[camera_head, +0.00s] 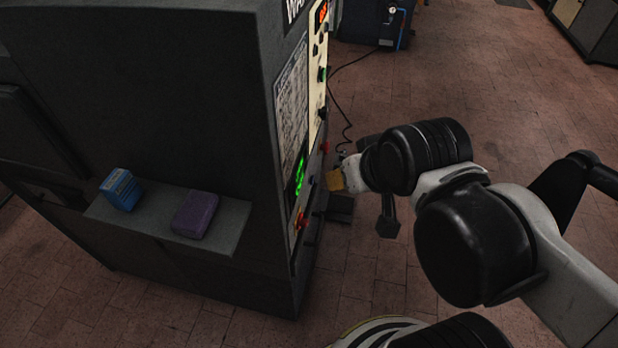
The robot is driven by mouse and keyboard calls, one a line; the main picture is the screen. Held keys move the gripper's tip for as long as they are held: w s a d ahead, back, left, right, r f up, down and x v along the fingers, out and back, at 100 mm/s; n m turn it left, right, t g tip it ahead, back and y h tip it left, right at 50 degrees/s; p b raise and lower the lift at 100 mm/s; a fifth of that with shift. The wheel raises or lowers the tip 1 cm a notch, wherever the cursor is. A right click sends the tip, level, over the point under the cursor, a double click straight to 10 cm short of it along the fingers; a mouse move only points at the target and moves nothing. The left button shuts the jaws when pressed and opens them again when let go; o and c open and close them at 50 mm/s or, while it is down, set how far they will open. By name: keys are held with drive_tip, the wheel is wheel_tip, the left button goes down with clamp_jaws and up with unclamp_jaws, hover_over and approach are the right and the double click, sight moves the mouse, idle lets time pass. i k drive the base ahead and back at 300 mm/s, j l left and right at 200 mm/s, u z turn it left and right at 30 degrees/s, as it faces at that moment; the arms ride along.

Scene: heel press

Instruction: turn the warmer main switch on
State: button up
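The warmer is a tall dark cabinet (190,90), with lettering starting "WA" at its upper edge. Its narrow control face (317,85) is seen at a steep angle, with several small knobs and buttons. A red knob (299,221) sits low on this face, below green lit markings (300,176). I cannot tell which control is the main switch or how it is set. My arm reaches in from the right, its end close to the face. My gripper (388,218) seems to be the dark part below the wrist; its fingers are not clear, nor is any contact.
A side shelf (232,228) on the cabinet holds a blue box (121,190) and a purple box (194,214). A black cable (343,112) runs over the brick floor (500,110) behind my wrist. Other equipment (375,22) stands at the back. Floor to the right is open.

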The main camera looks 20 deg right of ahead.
sight(305, 222)
drive_tip(key=i+l+u, duration=0.25)
drive_tip(key=u, duration=0.25)
drive_tip(key=k+l, duration=0.2)
drive_tip(key=l, duration=0.15)
drive_tip(key=k+l, duration=0.25)
drive_tip(key=k+l+z, duration=0.1)
drive_tip(key=l, duration=0.35)
drive_tip(key=k+l, duration=0.5)
drive_tip(key=l, duration=0.25)
drive_tip(key=k+l, duration=0.25)
drive_tip(key=l+z, duration=0.05)
drive_tip(key=l, duration=0.05)
